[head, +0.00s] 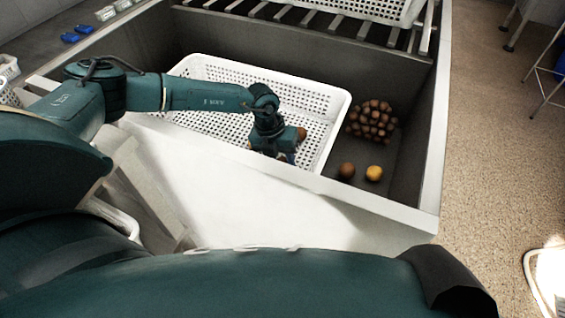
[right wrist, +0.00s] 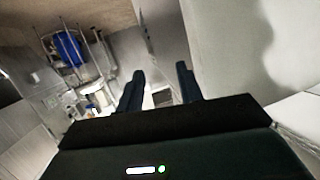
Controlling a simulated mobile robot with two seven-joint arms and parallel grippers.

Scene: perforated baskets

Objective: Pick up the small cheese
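My left gripper (head: 288,157) points down inside the white perforated basket (head: 335,100). Its fingers are mostly hidden behind the wrist, so I cannot tell if they are open or shut. A small brown round thing (head: 301,134) shows right beside the wrist; I cannot tell whether it is held. A yellow-orange round thing (head: 374,173) and a brown round thing (head: 346,171) lie on the sink floor, right of the basket. I cannot tell which of these is the small cheese. My right gripper (right wrist: 160,72) is open in the right wrist view, with nothing between its fingers.
A cluster of brown round things (head: 372,120) lies at the basket's right side. The grey sink wall (head: 433,130) bounds the right. Another white basket (head: 385,8) stands on a slatted rack at the back. Blue items (head: 70,38) lie on the far-left counter.

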